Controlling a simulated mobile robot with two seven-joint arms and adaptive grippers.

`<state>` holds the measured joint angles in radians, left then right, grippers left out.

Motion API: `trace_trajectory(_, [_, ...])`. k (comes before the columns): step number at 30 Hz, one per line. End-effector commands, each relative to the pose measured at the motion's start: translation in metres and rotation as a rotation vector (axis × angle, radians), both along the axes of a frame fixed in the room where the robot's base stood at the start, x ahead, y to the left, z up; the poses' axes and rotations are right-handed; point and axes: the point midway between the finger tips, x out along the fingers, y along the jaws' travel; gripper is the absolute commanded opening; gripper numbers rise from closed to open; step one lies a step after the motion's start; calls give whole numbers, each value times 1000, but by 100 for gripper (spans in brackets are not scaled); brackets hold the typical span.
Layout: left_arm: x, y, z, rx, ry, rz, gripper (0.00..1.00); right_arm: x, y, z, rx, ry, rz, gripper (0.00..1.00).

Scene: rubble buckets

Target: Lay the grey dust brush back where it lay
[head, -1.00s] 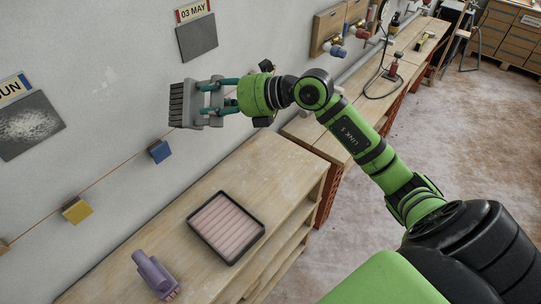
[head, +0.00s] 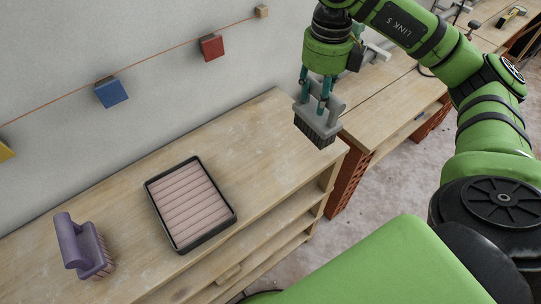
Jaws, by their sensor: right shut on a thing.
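The grey dust brush (head: 312,128) is in my right gripper (head: 325,98), with its dark bristles pointing down. The right gripper is shut on the brush's grey handle part. It holds the brush in the air over or near the right end of the wooden bench (head: 262,120); the exact height cannot be told. My left gripper is not in view.
A black tray (head: 147,192) with a pink ribbed inside lies on the bench. A purple brush (head: 68,240) stands to its left. Blue (head: 112,93) and red (head: 211,48) blocks hang on a wall string. The bench's back right part is bare.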

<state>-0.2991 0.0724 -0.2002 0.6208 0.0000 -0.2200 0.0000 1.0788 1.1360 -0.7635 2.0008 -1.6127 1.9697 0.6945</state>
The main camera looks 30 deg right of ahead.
Motion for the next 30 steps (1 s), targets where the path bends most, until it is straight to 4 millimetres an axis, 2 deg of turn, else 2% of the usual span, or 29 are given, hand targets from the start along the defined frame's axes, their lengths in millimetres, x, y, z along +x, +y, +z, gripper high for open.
trace_trajectory(9, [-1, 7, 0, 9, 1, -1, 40, -1, -2, 0, -4, 3, -1, 0])
trace_trajectory(13, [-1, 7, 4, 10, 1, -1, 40, 3, 6, -4, -2, 6, 2, 0])
trace_trajectory(24, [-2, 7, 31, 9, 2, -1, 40, 41, 77, -49, -1, 7, 2, 0])
trace_trajectory(30, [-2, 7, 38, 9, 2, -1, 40, 54, 98, -67, -2, 4, 0, 0])
